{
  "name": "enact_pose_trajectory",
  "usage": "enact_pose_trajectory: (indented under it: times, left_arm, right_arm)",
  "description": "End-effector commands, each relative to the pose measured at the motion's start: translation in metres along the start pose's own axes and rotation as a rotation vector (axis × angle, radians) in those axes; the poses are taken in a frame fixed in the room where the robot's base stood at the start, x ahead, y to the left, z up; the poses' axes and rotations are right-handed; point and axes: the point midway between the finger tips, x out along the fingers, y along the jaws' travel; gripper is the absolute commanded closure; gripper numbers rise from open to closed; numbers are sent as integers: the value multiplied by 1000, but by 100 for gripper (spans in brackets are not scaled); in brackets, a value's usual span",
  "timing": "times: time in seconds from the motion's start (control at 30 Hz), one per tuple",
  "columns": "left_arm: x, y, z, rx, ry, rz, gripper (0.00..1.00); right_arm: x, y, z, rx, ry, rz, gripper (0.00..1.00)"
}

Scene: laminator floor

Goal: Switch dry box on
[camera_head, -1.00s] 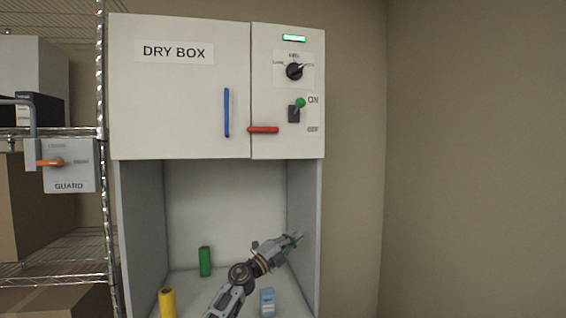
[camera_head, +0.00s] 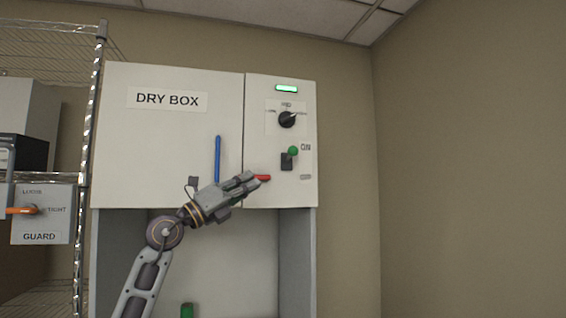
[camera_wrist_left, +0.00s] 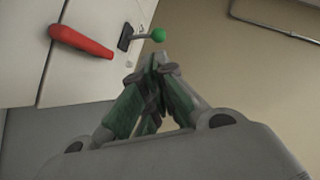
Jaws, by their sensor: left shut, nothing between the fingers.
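The dry box (camera_head: 170,150) is a white cabinet with a control panel on its right. A toggle switch with a green ball tip (camera_head: 293,151) sits on that panel, its tip up beside the ON label. A green light (camera_head: 286,88) glows at the panel's top. My left gripper (camera_head: 256,179) is shut and empty, in front of the cabinet and overlapping the red handle (camera_head: 265,178) in the head view. In the left wrist view the shut fingertips (camera_wrist_left: 152,62) appear just below the green ball tip (camera_wrist_left: 158,35), with the red handle (camera_wrist_left: 80,41) to the left. Contact cannot be told. My right gripper is not in view.
A black knob (camera_head: 287,119) is above the switch. A blue handle (camera_head: 218,160) is on the door. The GUARD box (camera_head: 42,225) with an orange lever hangs at the left by a wire rack. A green cylinder (camera_head: 187,311) stands below. The right side is open.

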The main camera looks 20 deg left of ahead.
Motion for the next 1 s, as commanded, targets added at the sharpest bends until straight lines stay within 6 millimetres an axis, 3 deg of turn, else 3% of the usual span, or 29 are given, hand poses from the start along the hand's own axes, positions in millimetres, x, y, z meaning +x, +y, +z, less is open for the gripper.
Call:
enact_pose_trajectory:
  times: [0.47,1.0]
  left_arm:
    - [13,1,0,-4,0,0,100]
    - [80,-1,1,-4,0,-1,100]
  right_arm:
    - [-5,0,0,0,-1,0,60]
    - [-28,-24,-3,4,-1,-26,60]
